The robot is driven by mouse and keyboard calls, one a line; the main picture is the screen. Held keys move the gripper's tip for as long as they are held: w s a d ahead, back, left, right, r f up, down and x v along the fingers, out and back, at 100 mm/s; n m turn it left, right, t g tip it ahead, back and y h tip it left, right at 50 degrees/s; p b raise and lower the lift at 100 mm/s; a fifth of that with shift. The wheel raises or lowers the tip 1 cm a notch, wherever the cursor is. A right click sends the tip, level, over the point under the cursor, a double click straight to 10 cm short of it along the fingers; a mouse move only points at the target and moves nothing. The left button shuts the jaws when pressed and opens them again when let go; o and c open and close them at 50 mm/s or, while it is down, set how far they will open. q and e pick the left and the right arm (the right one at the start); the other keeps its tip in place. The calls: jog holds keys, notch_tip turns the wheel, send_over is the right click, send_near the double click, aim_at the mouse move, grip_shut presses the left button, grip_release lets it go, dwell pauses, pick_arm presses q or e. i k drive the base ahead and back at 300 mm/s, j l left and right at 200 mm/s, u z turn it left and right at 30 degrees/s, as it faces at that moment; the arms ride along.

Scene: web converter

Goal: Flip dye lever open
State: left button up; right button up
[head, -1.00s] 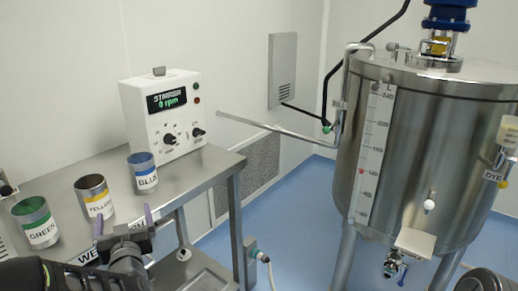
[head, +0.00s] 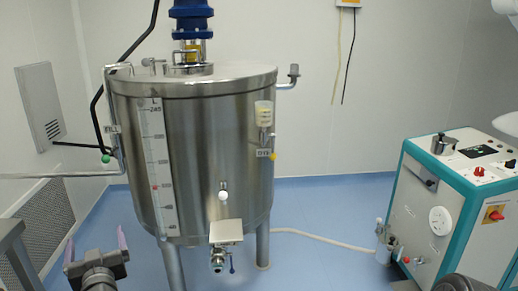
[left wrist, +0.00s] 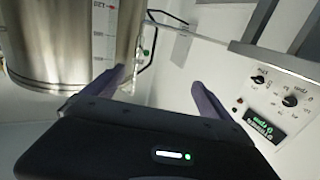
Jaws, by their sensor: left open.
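The dye inlet (head: 264,112), a pale cup on a metal fitting, is on the right side of the steel tank (head: 205,140). A DYE label (head: 263,153) is below it. A small yellow part, possibly the dye lever (head: 273,157), shows beside the label; its position is too small to tell. My left gripper (head: 96,248) is open and empty at the lower left, well apart from the dye fitting. Its spread fingers also show in the left wrist view (left wrist: 158,80). My right gripper is not in view.
A white and teal machine (head: 455,200) stands at the right. A long metal pipe (head: 60,175) reaches left from the tank. A bottom valve (head: 218,255) hangs under the tank front. Blue floor (head: 330,215) is open between tank and machine, crossed by a pale hose (head: 320,236).

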aim_at(273, 147)
jog(key=i+l+z, duration=0.1)
jog(key=i+l, duration=0.2)
jog(key=i, duration=0.15)
jog(key=i+l, duration=0.3)
jog(key=i, duration=0.15)
jog(key=i+j+z, duration=0.1)
jog(key=i, duration=0.3)
jog(key=j, duration=0.1)
